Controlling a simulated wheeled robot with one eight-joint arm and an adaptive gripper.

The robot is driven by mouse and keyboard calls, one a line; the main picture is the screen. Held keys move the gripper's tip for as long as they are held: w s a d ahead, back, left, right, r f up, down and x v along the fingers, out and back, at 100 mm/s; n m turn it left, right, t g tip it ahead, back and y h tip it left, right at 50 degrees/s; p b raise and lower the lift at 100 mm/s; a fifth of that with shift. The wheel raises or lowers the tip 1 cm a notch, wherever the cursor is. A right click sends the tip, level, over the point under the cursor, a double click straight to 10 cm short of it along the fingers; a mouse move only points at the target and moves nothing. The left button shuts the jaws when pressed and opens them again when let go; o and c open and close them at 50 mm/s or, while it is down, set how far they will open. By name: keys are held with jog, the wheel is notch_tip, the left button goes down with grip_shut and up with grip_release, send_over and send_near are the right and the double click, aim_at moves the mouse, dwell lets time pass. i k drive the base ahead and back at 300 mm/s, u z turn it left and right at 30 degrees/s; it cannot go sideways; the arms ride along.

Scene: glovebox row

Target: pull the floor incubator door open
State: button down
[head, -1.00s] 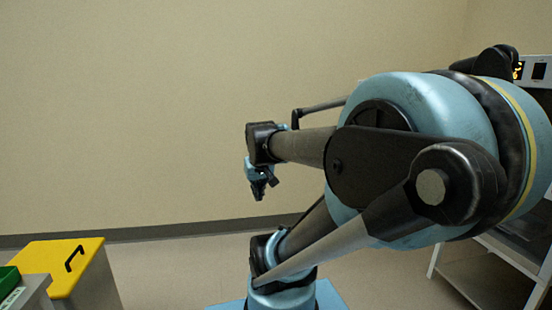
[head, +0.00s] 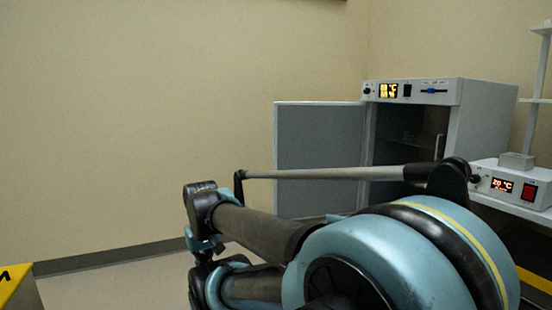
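The floor incubator (head: 480,120) is a white cabinet at the right in the head view, with a lit display on its top panel. Its pale grey door (head: 318,150) stands swung wide to the left, and the dark interior (head: 400,140) shows. An upright light handle-like bar (head: 438,148) shows at the opening's right side. My gripper (head: 205,246) hangs below my wrist, left of the door and apart from it in the picture. Its fingers are largely hidden by my arm, so open or shut does not show. My arm covers the cabinet's lower part.
A white bench with a small device (head: 510,185) with a red switch and lit display stands at the right. A shelf rack (head: 540,100) rises behind it. A yellow lid edge (head: 18,285) is at the lower left. Floor (head: 110,285) at lower left is clear.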

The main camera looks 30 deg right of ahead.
aim_at(306, 136)
jog(key=z, duration=0.3)
jog(key=i, duration=1.5)
jog(key=z, duration=0.05)
